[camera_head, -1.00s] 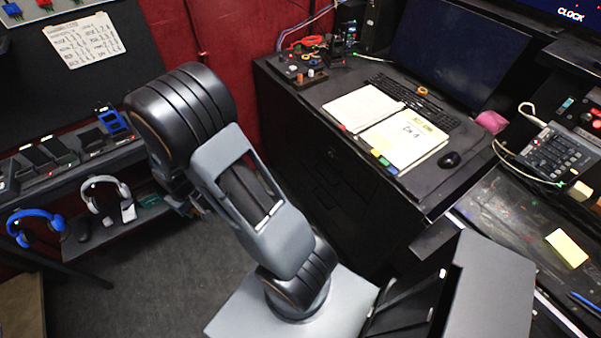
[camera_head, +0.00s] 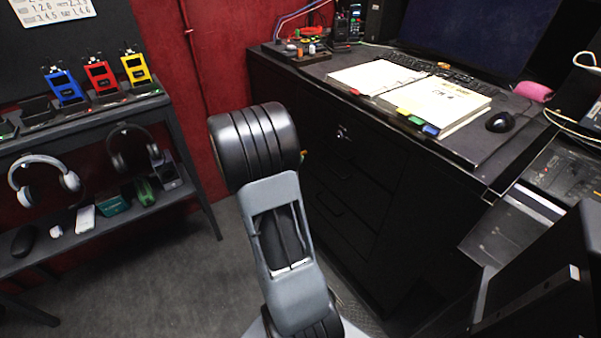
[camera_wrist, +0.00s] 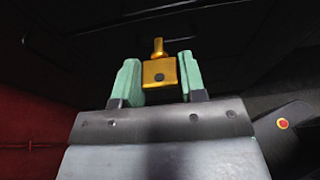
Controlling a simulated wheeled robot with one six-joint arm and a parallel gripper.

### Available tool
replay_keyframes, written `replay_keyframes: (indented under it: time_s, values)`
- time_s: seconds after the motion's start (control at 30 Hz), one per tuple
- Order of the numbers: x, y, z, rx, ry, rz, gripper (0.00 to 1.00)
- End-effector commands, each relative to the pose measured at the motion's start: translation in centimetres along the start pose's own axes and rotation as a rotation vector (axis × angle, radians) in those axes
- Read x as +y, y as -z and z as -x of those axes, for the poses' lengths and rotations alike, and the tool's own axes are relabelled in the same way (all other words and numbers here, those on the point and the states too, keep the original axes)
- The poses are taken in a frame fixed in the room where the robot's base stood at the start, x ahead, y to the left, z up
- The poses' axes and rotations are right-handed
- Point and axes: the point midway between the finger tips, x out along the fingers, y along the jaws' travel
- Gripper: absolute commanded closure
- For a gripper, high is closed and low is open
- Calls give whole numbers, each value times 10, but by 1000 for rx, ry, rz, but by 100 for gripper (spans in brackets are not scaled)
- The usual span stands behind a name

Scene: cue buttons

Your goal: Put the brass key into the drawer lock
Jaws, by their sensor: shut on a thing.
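The brass key (camera_wrist: 159,68) is between the two green fingers of my gripper (camera_wrist: 160,79) in the wrist view, its narrow end pointing away from me. The fingers are shut on its block-shaped end. In the head view my gripper is mostly hidden behind my arm. The black drawer cabinet (camera_head: 385,165) stands right of my arm. A small silver fitting that looks like the drawer lock (camera_head: 342,132) is high on its front. The key is apart from it. In the wrist view the lock cannot be made out against the dark front.
A binder (camera_head: 440,105) and a mouse (camera_head: 500,122) lie on the cabinet top. A shelf unit (camera_head: 95,125) with headphones (camera_head: 45,178) and colored devices stands at the left. Open floor (camera_head: 170,280) lies between the shelf and the cabinet.

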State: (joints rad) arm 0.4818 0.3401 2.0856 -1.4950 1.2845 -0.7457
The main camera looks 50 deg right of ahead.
Motion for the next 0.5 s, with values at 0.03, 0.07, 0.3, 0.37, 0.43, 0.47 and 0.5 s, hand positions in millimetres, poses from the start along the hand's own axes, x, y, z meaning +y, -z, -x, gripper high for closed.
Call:
replay_keyframes:
  time_s: [0.03,0.07,0.3,0.37,0.43,0.47,0.5]
  values:
    - [-1,6,-10,-29,-6,-2,85]
    - [-2,4,-14,-45,-10,0,85]
    - [-2,-8,-28,-109,-23,2,85]
    - [-2,-10,-31,-114,-25,3,85]
    - [-2,-12,-35,-116,-24,3,85]
    - [-2,-13,-37,-116,-24,3,85]
    - [-2,-13,-40,-115,-24,4,85]
